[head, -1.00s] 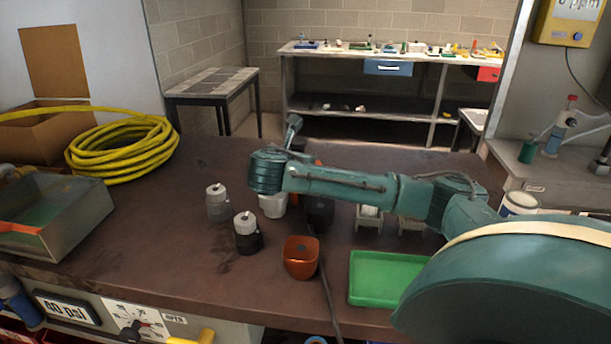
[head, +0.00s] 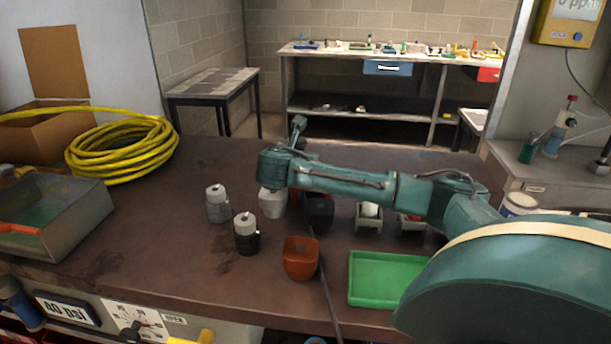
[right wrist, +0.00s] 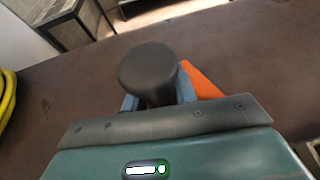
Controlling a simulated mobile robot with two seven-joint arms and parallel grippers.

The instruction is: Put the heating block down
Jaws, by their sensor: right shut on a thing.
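My right arm comes in from the right in the head view, its wrist held over the back middle of the brown workbench (head: 150,225). My right gripper (right wrist: 158,98) is shut on the heating block (right wrist: 148,68), of which a dark stem with a round cap shows in the right wrist view. An orange part (right wrist: 203,82) shows behind the stem; I cannot tell whether it belongs to the block. In the head view my wrist hides most of the grip, and whether the block touches the bench is hidden. My left gripper is not in view.
Grey (head: 218,205) and black-and-grey (head: 246,235) canisters, a white cup (head: 271,204), a black pot (head: 319,213) and an orange cup (head: 300,258) stand near my forearm. A green tray (head: 385,278) lies front right. A yellow hose (head: 122,150) and metal bin (head: 75,215) are left.

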